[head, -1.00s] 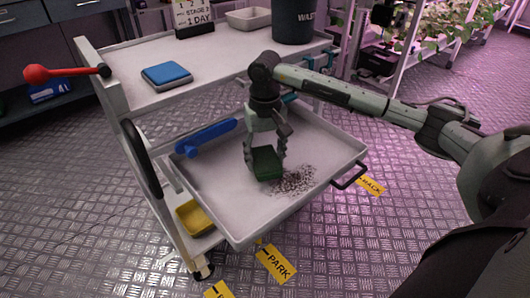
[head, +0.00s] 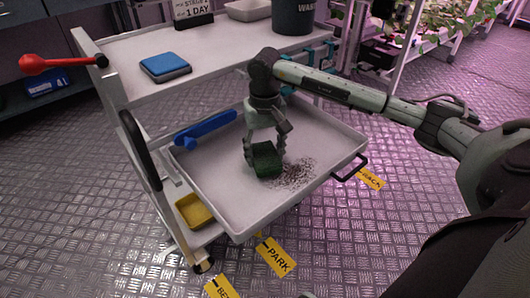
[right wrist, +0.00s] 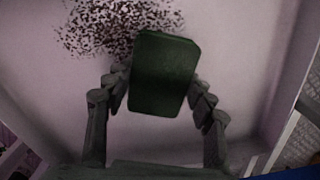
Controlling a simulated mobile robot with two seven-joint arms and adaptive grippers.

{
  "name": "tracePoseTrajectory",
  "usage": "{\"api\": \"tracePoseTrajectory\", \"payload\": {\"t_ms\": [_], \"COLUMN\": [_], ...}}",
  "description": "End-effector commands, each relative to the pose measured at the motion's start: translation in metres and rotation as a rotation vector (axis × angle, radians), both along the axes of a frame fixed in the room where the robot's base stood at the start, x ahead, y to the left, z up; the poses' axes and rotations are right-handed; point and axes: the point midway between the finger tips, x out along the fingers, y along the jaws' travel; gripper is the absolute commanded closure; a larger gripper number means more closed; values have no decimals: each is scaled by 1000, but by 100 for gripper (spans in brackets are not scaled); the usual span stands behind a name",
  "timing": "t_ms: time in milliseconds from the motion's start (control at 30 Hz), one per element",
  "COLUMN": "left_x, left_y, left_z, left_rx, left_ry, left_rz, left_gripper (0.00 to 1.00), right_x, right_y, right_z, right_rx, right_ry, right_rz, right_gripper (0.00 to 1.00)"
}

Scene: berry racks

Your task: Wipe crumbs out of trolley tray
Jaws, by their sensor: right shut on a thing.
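The trolley tray (head: 225,217) is a pale, shallow tray pulled out from the trolley below its top shelf. Dark crumbs (head: 295,174) lie in a patch on its floor, right of the middle. They also show at the top of the right wrist view (right wrist: 105,28). My right gripper (head: 265,160) is shut on a dark green block-shaped pad (head: 266,164) and holds it at the tray floor, just left of the crumbs. The pad shows between the fingers in the right wrist view (right wrist: 163,74). I cannot tell whether it touches the floor. My left gripper is not in view.
A blue tool (head: 205,130) lies along the tray's back left side. A blue and grey sponge (head: 165,67) and a dark waste bin (head: 292,16) are on the top shelf. A black handle (head: 350,168) sticks out from the tray's right side.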

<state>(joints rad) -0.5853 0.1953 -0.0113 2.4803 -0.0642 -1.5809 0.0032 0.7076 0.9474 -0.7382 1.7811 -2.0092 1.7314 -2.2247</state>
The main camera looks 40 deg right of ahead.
Motion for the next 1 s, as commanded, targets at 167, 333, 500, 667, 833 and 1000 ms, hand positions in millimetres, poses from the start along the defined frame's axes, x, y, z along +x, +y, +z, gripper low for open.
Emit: {"api": "tracePoseTrajectory", "payload": {"t_ms": [167, 333, 500, 667, 833, 1000], "left_x": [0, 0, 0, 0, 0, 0], "left_y": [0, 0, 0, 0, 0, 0], "left_z": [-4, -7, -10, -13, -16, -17], "left_rx": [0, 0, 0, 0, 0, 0], "left_ry": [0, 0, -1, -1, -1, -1], "left_rz": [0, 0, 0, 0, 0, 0], "left_gripper": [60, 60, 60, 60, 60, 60], "right_x": [0, 0, 0, 0, 0, 0], "right_y": [0, 0, 0, 0, 0, 0], "right_z": [-5, -8, -11, -14, -18, -19], "right_rx": [0, 0, 0, 0, 0, 0], "right_ry": [0, 0, 0, 0, 0, 0], "right_rz": [0, 0, 0, -1, -1, -1], "right_gripper": [69, 69, 69, 69, 69, 69]}}
